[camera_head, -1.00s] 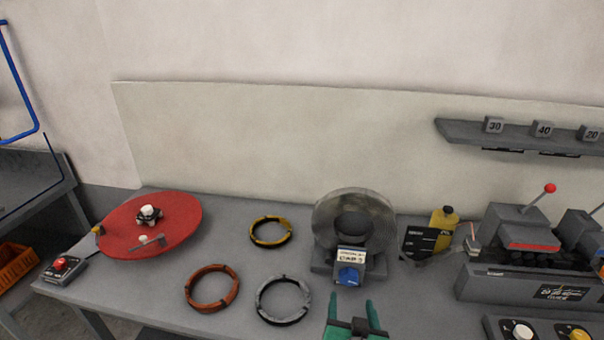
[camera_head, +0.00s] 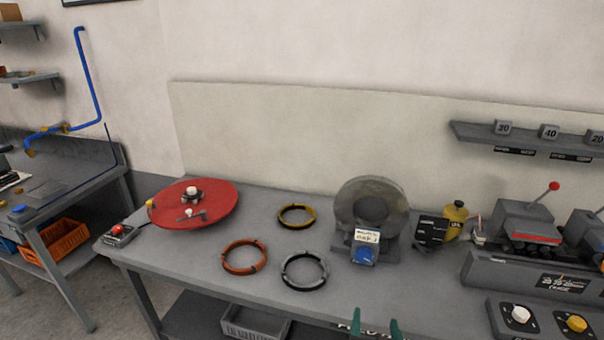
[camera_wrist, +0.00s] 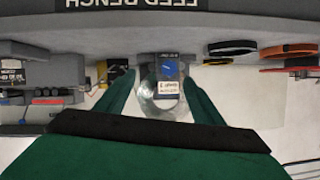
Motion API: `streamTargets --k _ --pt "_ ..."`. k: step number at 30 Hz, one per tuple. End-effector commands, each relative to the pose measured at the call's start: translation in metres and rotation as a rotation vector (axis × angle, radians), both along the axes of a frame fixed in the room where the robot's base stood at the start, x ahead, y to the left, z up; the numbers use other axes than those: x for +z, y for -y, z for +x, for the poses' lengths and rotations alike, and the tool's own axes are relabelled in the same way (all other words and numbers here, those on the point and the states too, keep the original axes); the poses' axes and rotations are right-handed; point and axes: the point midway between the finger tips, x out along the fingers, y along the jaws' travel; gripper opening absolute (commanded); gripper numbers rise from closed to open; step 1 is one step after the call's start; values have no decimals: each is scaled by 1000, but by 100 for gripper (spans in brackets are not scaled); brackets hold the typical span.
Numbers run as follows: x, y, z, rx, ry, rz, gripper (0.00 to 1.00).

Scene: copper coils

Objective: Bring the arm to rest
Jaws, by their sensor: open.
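My gripper (camera_head: 375,326) shows at the bottom edge of the head view, its two green fingers apart with nothing between them. It is in front of the bench (camera_head: 290,318), low and short of the things on top. In the wrist view the green fingers (camera_wrist: 165,88) are spread wide. That view is upside down. Between and beyond the fingers it shows the grey round machine with the blue knob (camera_wrist: 168,70), well apart from them. The rest of my arm is hidden below the head view.
On the bench are a red turntable (camera_head: 215,198), orange (camera_head: 244,271), yellow (camera_head: 311,222) and grey (camera_head: 285,277) coils, the round machine (camera_head: 351,188) and a lever machine (camera_head: 520,275). A grey crate (camera_head: 245,329) sits beneath. Another bench with an orange crate (camera_head: 55,255) stands left.

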Motion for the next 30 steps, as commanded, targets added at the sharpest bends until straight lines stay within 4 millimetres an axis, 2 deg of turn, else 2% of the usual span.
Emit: streamTargets --k 11,17,23,30 --pt "-29 -11 -19 6 1 -24 62" --pt "-51 -23 -36 17 5 -44 62" --pt "-81 -46 -69 46 12 -74 62" --pt "-114 -81 -126 96 31 -115 62"
